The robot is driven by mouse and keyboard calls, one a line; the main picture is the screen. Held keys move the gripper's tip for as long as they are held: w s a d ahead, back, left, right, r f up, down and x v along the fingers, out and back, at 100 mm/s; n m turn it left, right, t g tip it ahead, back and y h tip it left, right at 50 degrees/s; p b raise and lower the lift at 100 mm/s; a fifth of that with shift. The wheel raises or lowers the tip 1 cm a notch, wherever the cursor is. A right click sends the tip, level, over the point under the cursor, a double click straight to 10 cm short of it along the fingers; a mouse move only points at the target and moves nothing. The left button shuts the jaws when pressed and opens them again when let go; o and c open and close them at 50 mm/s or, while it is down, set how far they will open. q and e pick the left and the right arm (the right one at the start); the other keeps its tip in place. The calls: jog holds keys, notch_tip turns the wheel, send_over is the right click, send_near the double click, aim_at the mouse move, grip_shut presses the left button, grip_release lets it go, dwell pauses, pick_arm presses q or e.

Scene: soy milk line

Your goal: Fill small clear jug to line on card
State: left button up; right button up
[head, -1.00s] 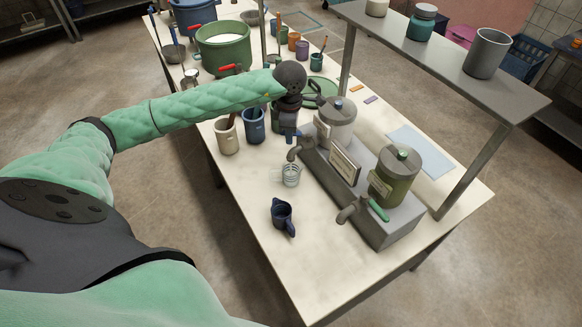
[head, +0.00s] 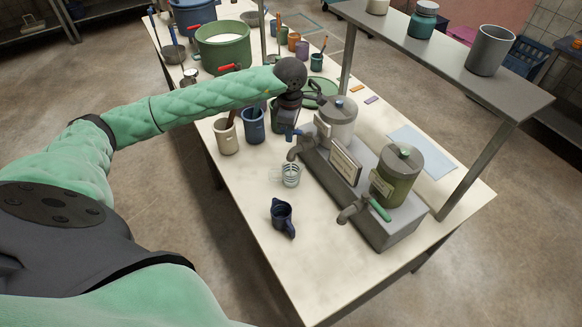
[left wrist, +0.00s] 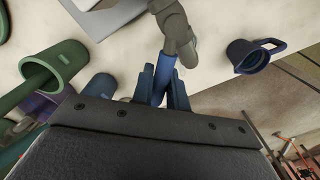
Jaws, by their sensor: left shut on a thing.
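The small clear jug (head: 290,175) with pale ring lines stands on the table below the left tap (head: 299,149) of the twin dispenser. I cannot tell its liquid level. A framed card (head: 345,165) stands on the dispenser base; its writing is too small to read. My left gripper (head: 290,131) is at the left tap, shut on its blue lever (head: 297,133). In the left wrist view, the fingers (left wrist: 163,88) close around the blue lever (left wrist: 165,68) above the grey tap (left wrist: 176,28). My right gripper is not in view.
A dark blue jug (head: 282,217) stands in front of the clear jug. The right urn (head: 399,177) has a tap with a green lever (head: 380,210). Cream (head: 226,138) and blue (head: 253,125) cups stand left of my gripper.

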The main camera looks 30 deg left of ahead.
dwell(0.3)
pick_arm(q)
jog(key=shift+w+f+m+b, duration=0.25)
jog(key=shift+m+b, duration=0.15)
jog(key=shift+b, duration=0.25)
jog(key=shift+r, duration=0.25)
dwell(3.3)
